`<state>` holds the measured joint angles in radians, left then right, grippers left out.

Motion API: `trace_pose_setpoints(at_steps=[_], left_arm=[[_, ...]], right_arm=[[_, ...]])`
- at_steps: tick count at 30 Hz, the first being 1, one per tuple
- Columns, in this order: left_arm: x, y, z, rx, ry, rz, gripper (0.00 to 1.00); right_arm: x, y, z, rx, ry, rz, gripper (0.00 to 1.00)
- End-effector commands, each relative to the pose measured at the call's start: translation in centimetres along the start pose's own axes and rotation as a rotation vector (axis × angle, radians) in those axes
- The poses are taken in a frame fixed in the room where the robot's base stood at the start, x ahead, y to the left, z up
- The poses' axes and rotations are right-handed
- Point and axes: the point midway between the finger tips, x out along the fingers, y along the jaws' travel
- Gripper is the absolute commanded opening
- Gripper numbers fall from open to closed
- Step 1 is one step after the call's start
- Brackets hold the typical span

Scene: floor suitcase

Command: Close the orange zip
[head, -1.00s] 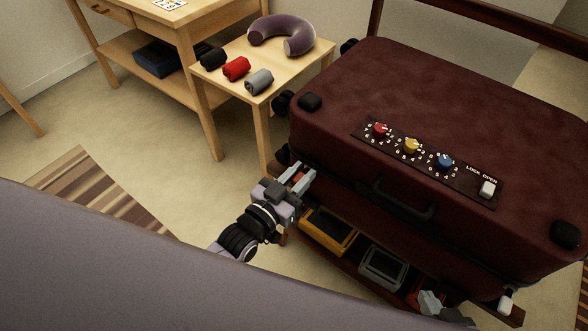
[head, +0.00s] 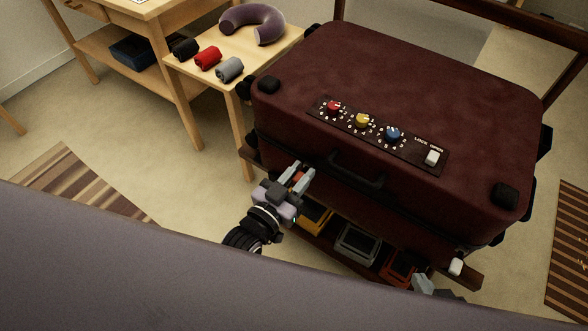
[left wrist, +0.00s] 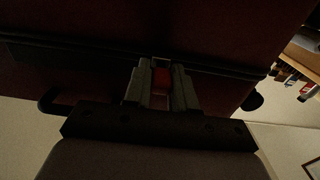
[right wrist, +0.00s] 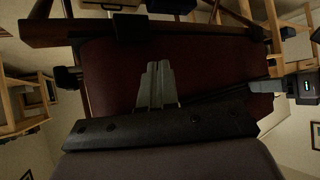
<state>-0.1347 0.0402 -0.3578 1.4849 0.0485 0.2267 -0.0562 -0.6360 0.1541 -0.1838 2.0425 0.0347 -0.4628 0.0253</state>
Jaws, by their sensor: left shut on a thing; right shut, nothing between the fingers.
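The dark red suitcase (head: 420,100) lies closed on a low wooden rack, its front seam facing me. My left gripper (head: 304,170) is at the left part of this front seam. It is shut on the orange zip (head: 298,178), a small red-orange tab that shows between the fingers in the left wrist view (left wrist: 160,80). A pale zip pull (head: 455,267) shows at the front right corner. My right gripper (head: 422,284) is low at the front right, its fingers together and empty in the right wrist view (right wrist: 157,85).
The suitcase top carries red, yellow and blue dials and a white lock switch (head: 432,158). A handle (head: 355,172) sticks out in front, right of my left gripper. Yellow, grey and orange cases lie below. A side table (head: 215,45) with a neck pillow and rolled clothes stands left.

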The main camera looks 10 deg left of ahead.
Motion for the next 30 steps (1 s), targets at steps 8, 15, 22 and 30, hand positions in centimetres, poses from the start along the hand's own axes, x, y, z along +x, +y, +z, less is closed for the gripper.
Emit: trace_pose_setpoints(at_steps=[8,15,22,30], left_arm=[[-0.1,0.5,0.1,-0.001,-0.001,0.004,0.00],[-0.1,0.6,0.1,-0.002,-0.002,0.005,0.47],[0.0,0.4,0.0,0.000,-0.001,0.002,0.47],[-2.4,0.3,0.0,-0.001,-0.005,0.001,0.47]], right_arm=[[0.0,0.0,-0.1,0.000,0.001,0.000,0.00],[0.0,0.0,-0.2,0.000,0.003,0.000,0.00],[0.0,0.0,-0.2,0.001,0.003,0.000,0.00],[-0.3,-0.1,-0.6,0.003,0.003,0.000,0.00]])
